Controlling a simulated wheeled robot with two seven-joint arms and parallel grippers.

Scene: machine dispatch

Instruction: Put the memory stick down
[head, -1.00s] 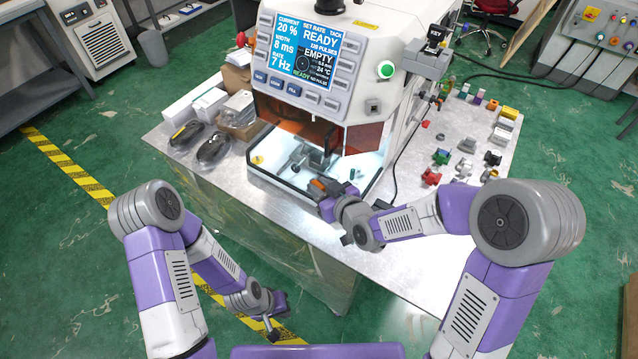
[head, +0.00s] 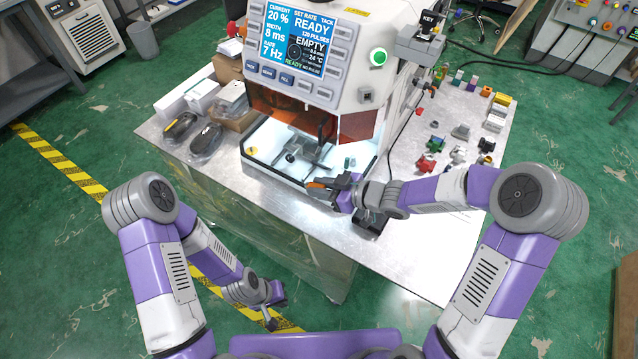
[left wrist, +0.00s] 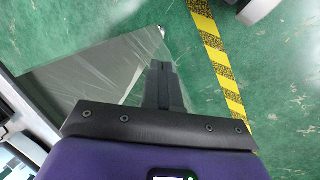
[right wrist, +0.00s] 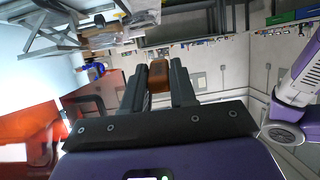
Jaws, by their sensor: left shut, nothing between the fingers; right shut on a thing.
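The memory stick, a small orange-brown block, is in my right gripper (head: 328,184). In the head view the stick (head: 316,185) pokes out to the left of the fingers, at the front edge of the machine's lit chamber. In the right wrist view the stick (right wrist: 159,75) sits between the two fingertips, which are shut on it. I cannot tell its exact height above the table or whether it touches anything. My left gripper (head: 270,322) hangs low in front of the table, shut and empty. Its closed fingers (left wrist: 162,72) also show in the left wrist view.
The white machine (head: 345,70) has an open lit chamber with a metal fixture (head: 300,150) inside. Coloured small parts (head: 428,163) lie on the table's right side. Two black mouse-like devices (head: 206,138) lie on the left.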

